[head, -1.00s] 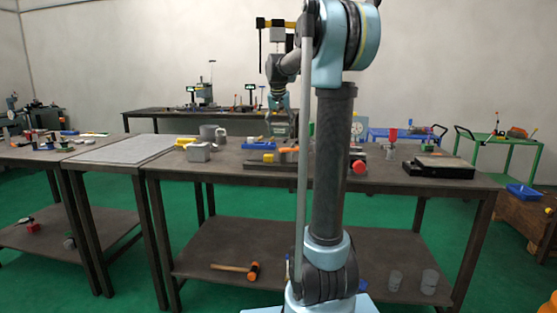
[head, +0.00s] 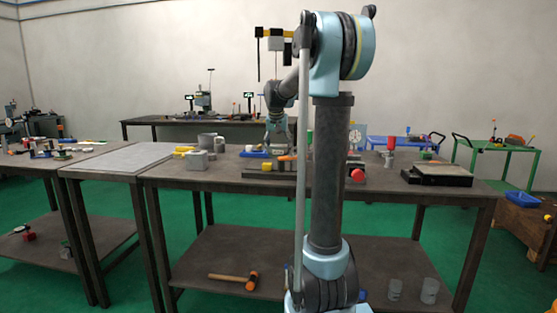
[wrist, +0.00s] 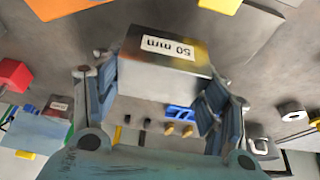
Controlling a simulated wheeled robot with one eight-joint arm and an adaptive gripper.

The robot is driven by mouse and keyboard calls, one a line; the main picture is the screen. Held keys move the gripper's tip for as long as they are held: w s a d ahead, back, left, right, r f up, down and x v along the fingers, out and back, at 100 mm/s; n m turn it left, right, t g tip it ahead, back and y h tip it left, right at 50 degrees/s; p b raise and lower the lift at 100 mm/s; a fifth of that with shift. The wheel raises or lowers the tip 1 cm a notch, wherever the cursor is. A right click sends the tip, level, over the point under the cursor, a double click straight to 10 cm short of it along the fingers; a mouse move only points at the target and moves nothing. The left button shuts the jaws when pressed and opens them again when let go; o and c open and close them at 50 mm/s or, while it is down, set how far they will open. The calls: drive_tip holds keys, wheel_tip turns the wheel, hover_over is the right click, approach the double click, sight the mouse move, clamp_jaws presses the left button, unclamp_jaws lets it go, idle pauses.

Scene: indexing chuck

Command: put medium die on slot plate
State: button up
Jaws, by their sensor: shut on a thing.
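My gripper (wrist: 160,88) is shut on a grey metal block with a "50 mm" label (wrist: 168,46); the block sits between the two fingers in the wrist view. I take it for the medium die, though no name shows. In the head view my gripper (head: 279,130) is low over the middle of the main table, and the held block is hard to make out. A dark flat plate (head: 258,174) lies beneath and in front of it, with orange and yellow pieces on it; I cannot tell whether it is the slot plate. Contact below the block is hidden.
A grey block (head: 196,161) and a grey cup (head: 207,141) stand left of the gripper. A red round part (head: 357,175) and a black-based plate (head: 443,171) lie to the right. My arm hides part of the table.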

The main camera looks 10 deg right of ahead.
drive_tip(key=shift+f, duration=2.15)
drive_tip(key=o, duration=1.8)
drive_tip(key=shift+o, duration=0.2)
drive_tip(key=v, duration=1.2)
drive_tip(key=s+f+n, duration=0.1)
drive_tip(key=s+f, duration=0.9)
drive_tip(key=s, duration=0.3)
drive_tip(key=s+d+f+n+g+y, duration=0.1)
drive_tip(key=s+f, duration=0.9)
drive_tip(key=s, duration=0.3)
drive_tip(key=s+f+n+g, duration=0.1)
drive_tip(key=s+f, duration=0.9)
drive_tip(key=s, duration=0.4)
drive_tip(key=shift+d+n, duration=0.2)
drive_tip(key=shift+n, duration=0.2)
